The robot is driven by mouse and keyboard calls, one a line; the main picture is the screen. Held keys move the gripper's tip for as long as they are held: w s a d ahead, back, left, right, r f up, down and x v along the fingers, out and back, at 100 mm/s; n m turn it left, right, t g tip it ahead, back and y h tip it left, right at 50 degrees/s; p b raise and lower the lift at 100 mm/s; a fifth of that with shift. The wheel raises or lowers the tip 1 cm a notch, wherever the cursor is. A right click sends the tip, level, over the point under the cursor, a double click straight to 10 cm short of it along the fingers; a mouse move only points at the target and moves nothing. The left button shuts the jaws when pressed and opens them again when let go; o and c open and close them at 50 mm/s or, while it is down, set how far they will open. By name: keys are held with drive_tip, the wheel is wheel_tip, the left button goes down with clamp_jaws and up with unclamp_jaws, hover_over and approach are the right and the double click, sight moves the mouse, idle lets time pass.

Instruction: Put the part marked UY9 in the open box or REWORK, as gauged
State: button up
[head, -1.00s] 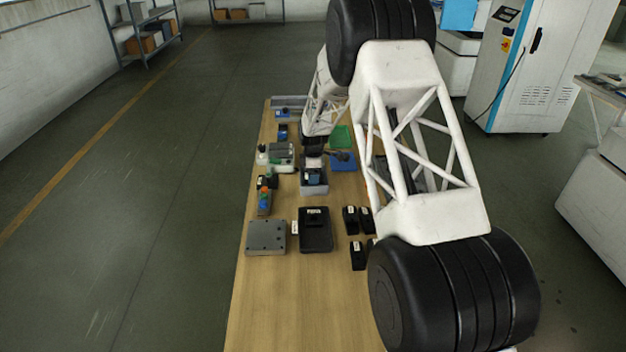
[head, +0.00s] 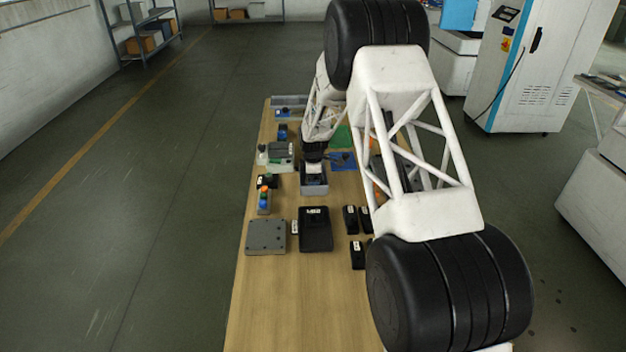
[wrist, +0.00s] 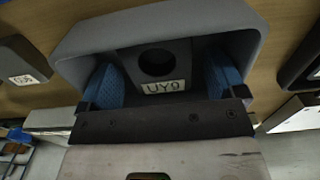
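The part marked UY9 (wrist: 160,66) is dark with a round hole and a white label reading UY9. In the wrist view it sits inside a grey open-topped box (wrist: 90,42). The box also shows in the head view (head: 314,190) on the bench. My gripper (wrist: 165,82) reaches into the box, with one blue finger pad on each side of the part. The pads stand wide apart, and a gap shows between the part and the right pad. The part's underside is hidden. I cannot make out a REWORK marking.
Near the box on the bench (head: 290,300) are a black labelled case (head: 316,230), a grey plate (head: 266,237) and several small black labelled parts (head: 357,255). A green tray (head: 342,136) and a blue tray (head: 343,161) lie behind. The bench's front is clear.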

wheel_tip(320, 180, up, 12)
drive_tip(key=shift+r, duration=0.15)
idle(0.8)
idle(0.4)
drive_tip(key=s+d+r+m, duration=0.3)
drive_tip(key=s+r, duration=0.5)
drive_tip(key=s, duration=0.1)
drive_tip(key=s+d+r+m+t, duration=0.1)
drive_tip(key=s+d+r+m, duration=0.2)
drive_tip(key=s+r, duration=0.55)
drive_tip(key=s+d+r+m, duration=0.3)
drive_tip(key=s+r, duration=0.3)
drive_tip(key=s, duration=0.5)
drive_tip(key=s+d+m+t, duration=0.1)
drive_tip(key=s+d+m, duration=0.3)
drive_tip(key=s, duration=3.1)
drive_tip(key=m, duration=0.5)
drive_tip(key=shift+t, duration=0.3)
